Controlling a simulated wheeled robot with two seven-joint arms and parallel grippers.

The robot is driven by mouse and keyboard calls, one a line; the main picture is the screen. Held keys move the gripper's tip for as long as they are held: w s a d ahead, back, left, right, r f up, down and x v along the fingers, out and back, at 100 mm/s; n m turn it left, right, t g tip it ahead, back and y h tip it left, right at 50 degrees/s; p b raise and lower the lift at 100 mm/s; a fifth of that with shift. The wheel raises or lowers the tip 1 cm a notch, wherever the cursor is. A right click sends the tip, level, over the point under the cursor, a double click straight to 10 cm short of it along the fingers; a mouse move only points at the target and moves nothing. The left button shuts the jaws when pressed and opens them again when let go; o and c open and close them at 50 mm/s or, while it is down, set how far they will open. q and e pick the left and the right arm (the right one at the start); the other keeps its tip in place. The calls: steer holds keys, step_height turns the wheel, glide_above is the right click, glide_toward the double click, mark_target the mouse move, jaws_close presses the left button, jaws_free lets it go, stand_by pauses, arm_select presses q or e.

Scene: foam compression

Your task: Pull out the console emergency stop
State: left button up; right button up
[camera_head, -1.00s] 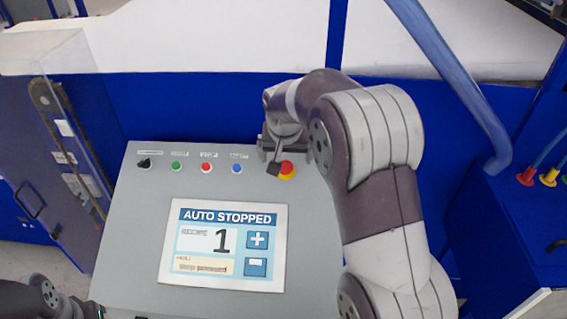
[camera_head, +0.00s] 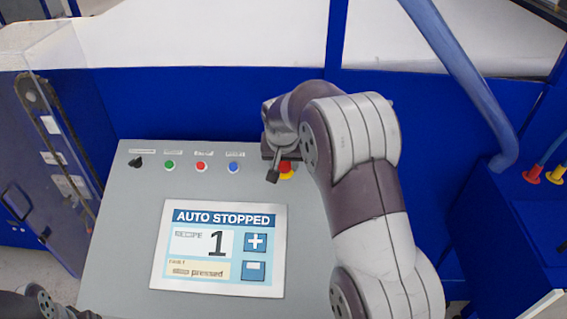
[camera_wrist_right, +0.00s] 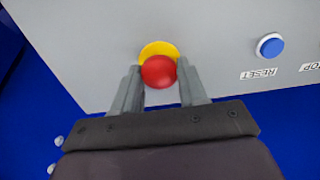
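The console emergency stop (camera_head: 285,166) is a red knob on a yellow base at the console's upper right. In the right wrist view, the red knob (camera_wrist_right: 158,71) sits between the two fingers of my right gripper (camera_wrist_right: 158,74). In the head view, one dark fingertip of my right gripper (camera_head: 278,173) shows just left of the knob; the other is hidden. Only part of my left arm shows at the lower left; its gripper is not visible.
The grey console (camera_head: 120,240) has a screen (camera_head: 217,248) reading "AUTO STOPPED" and a pressed-stop fault. A black switch (camera_head: 136,161) and green (camera_head: 169,165), red (camera_head: 200,166) and blue (camera_head: 233,167) buttons line its top. A blue machine wall stands behind.

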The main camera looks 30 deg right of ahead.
steer(key=shift+c, duration=0.9)
steer(key=shift+s+r, duration=0.1)
steer(key=shift+r, duration=0.15)
steer(key=o, duration=1.8)
steer(key=shift+s+a, duration=0.15)
steer(key=shift+s, duration=0.05)
steer(key=shift+w, duration=0.1)
steer(key=p+v, duration=0.3)
steer(key=v, duration=0.4)
steer(key=shift+p, duration=0.4)
